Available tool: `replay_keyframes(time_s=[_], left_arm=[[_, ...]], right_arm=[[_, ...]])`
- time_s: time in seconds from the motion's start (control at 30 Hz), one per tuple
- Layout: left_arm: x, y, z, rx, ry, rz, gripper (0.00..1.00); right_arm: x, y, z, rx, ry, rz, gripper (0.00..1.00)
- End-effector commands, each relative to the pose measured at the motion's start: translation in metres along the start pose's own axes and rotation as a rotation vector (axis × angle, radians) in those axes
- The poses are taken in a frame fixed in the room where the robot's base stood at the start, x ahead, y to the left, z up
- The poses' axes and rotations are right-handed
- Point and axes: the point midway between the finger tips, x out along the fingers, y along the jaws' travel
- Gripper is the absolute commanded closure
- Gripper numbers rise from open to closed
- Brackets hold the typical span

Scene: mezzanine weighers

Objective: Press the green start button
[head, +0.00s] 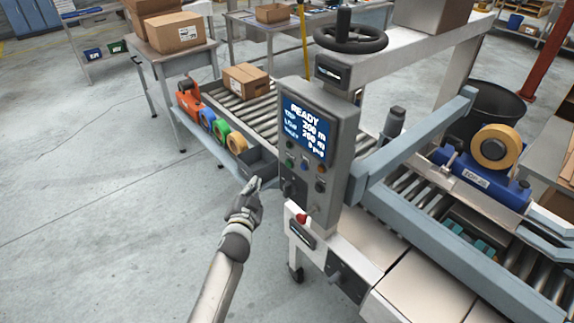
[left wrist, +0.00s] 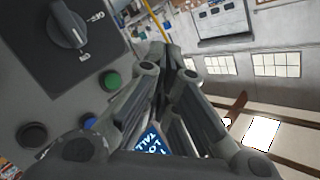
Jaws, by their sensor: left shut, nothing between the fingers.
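The green start button (head: 290,163) is a small round button below the screen on the grey control panel (head: 345,135). In the left wrist view the green button (left wrist: 111,82) stands out from the panel face, left of my fingers, with a visible gap in the picture. My left gripper (head: 257,181) is shut and empty, just left of the panel's lower edge and a little lower than the button. Its closed fingers (left wrist: 178,68) also show in the left wrist view. I cannot tell their exact distance from the panel. My right gripper is not in view.
A red knob (head: 302,218) sits lower on the machine. A roller conveyor (head: 225,100) lies behind; open floor is at left.

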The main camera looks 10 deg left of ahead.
Motion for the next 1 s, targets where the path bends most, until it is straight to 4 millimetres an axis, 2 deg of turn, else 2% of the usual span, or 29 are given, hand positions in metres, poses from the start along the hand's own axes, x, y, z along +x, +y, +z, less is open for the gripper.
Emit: replay_keyframes(time_s=[0.6, 1.0], left_arm=[[0.053, 0.04, -0.036, -0.001, 0.001, 0.0, 1.0], [0.059, 0.043, -0.043, 0.0, 0.0, 0.001, 1.0]], right_arm=[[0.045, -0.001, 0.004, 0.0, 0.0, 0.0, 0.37], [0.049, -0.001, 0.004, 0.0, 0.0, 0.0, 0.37]])
